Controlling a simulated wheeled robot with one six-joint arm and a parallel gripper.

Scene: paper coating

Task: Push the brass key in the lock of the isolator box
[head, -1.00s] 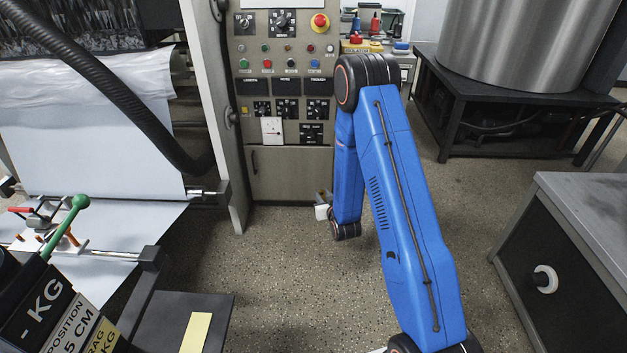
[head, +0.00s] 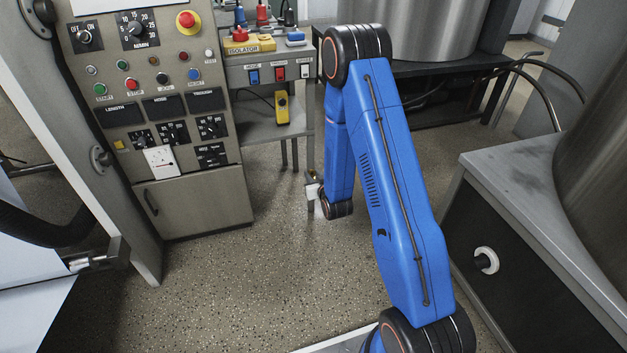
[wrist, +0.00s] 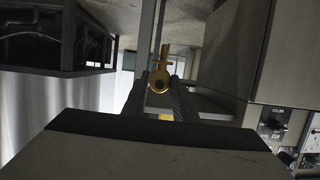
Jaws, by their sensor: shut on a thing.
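The brass key (wrist: 160,72) is held between the two dark fingers of my gripper (wrist: 158,92) in the wrist view. Its round head with a hole is at the fingertips and its narrow shaft points up the picture. In the head view my gripper (head: 313,188) hangs low at the end of the blue arm, in front of the bench and partly hidden by the wrist. The isolator box (head: 241,49), labelled ISOLATOR, sits on the bench to the upper left of my gripper, with a red knob on top. The key is well apart from the box. I cannot make out the lock.
A grey control cabinet (head: 195,190) stands left of the bench (head: 262,75). A metal-topped cabinet (head: 520,185) is at the right. The speckled floor (head: 240,270) between is clear.

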